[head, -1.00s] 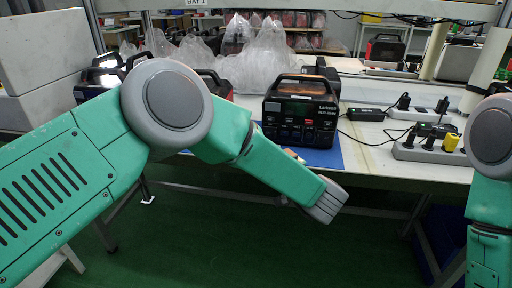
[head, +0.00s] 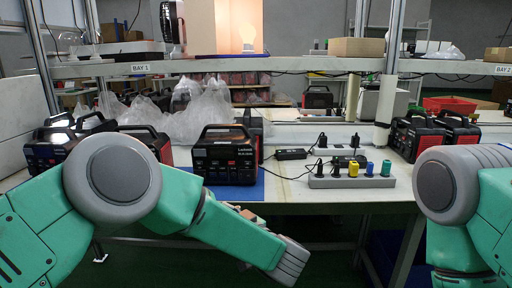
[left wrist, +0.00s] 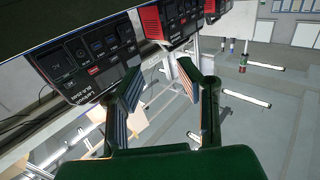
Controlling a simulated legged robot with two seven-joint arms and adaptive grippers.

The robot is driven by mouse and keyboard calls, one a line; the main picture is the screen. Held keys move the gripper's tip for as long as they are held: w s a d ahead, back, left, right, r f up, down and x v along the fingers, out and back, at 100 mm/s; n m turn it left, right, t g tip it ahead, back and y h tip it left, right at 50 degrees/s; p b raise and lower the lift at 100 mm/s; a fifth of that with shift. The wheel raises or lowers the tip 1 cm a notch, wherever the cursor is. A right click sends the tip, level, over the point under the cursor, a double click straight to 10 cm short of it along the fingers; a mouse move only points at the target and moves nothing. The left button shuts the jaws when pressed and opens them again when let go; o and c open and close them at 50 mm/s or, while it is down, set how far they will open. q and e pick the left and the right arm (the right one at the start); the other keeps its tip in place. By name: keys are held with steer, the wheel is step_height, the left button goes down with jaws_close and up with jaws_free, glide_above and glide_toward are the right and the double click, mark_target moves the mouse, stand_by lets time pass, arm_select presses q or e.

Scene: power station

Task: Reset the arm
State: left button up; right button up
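My left arm (head: 190,215) comes in from the left in the head view, bent at a grey joint, with its forearm sloping down to the right in front of the bench. My left gripper (left wrist: 162,82) shows in the left wrist view with its two fingers apart and nothing between them. My right arm (head: 465,190) shows at the right edge of the head view, bent downward; its gripper is out of the picture. A black power station (head: 228,155) stands on a blue mat on the bench behind my left arm.
The white bench (head: 320,192) holds a power strip (head: 350,182) with several plugs and a black adapter (head: 291,154). More power stations stand at left (head: 48,150) and right (head: 415,138). A shelf (head: 300,66) with a glowing bulb (head: 247,38) spans above. Clear plastic bags lie behind.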

arm_select(q)
steer(key=s+a+f+m+h+p, duration=0.1)
steer(key=s+a+f+m+h, duration=0.1)
steer(key=s+f+m+h, duration=0.3)
steer(key=s+a+f+m+g+h+p, duration=0.1)
steer(key=s+a+f+h, duration=0.15)
steer(key=f, duration=0.45)
steer(key=s+a+f+m+h+p, duration=0.1)
steer(key=s+a+f+m+h, duration=0.1)
steer(key=s+f+m+h, duration=0.3)
steer(key=s+a+f+g, duration=0.1)
steer(key=s+a+g, duration=0.2)
steer(key=s, duration=0.6)
steer(key=s+a+f+n+g+p, duration=0.1)
steer(key=s+a+g, duration=0.3)
steer(key=s, duration=0.6)
steer(key=s+a+f+g+p, duration=0.1)
steer(key=s+a+f+g, duration=0.2)
steer(key=s+a, duration=0.4)
steer(key=shift+s+n+g, duration=0.4)
steer(key=shift+s+g, duration=0.3)
steer(key=shift+s, duration=0.55)
arm_select(e)
step_height(320, 180, up, 6)
steer(key=shift+w+a, duration=0.15)
steer(key=shift+a, duration=0.2)
steer(key=shift+a, duration=0.15)
